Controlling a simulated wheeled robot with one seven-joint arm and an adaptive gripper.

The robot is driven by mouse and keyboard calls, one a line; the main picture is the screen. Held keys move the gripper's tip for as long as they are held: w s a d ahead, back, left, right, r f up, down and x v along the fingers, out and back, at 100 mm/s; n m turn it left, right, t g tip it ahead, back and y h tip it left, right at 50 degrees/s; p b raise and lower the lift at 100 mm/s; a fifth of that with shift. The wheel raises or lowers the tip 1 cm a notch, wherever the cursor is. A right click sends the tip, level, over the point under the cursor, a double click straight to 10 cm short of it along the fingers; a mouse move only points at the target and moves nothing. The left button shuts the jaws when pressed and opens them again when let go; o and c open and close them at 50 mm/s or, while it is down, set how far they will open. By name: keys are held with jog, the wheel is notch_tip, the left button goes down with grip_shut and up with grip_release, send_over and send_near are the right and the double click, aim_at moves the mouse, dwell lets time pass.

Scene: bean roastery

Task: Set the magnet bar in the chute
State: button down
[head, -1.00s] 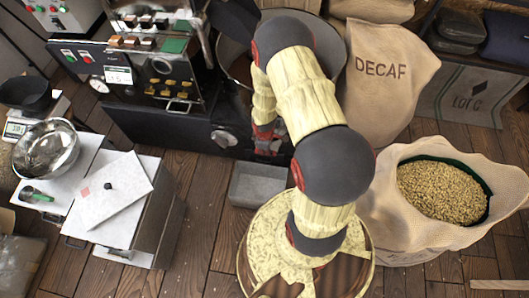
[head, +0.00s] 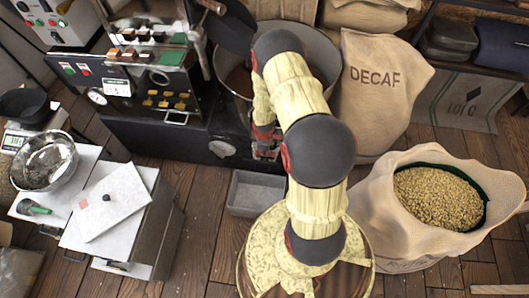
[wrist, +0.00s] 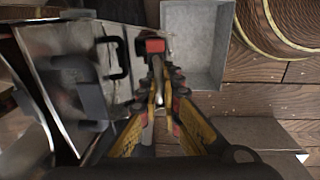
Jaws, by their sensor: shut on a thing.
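My gripper (wrist: 162,92) is shut in the wrist view, its yellow fingers closing on a narrow grey metal piece, which I take to be the magnet bar (wrist: 158,99). It is small, blurred and partly covered by the fingers. A red block (wrist: 154,45) shows just beyond the fingertips; I cannot tell whether it belongs to the bar. In the head view my gripper (head: 266,146) hangs in front of the dark roaster, above and behind the grey bin, and the bar cannot be made out there. I cannot identify the chute with certainty in either view.
A grey open bin (head: 256,193) stands on the floor; it also shows in the wrist view (wrist: 197,45). The roaster (head: 165,140) is behind. A cabinet (head: 152,222) with a metal bowl (head: 44,160) is left. The DECAF sack (head: 378,90) and an open bean sack (head: 385,205) are right.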

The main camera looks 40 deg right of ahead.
jog(key=shift+f, duration=0.3)
jog(key=c, duration=1.9)
grip_release()
jog(key=r, duration=0.8)
jog(key=a+r, duration=0.1)
jog(key=r, duration=0.3)
jog(key=shift+s, duration=0.4)
jog(key=shift+d, duration=0.1)
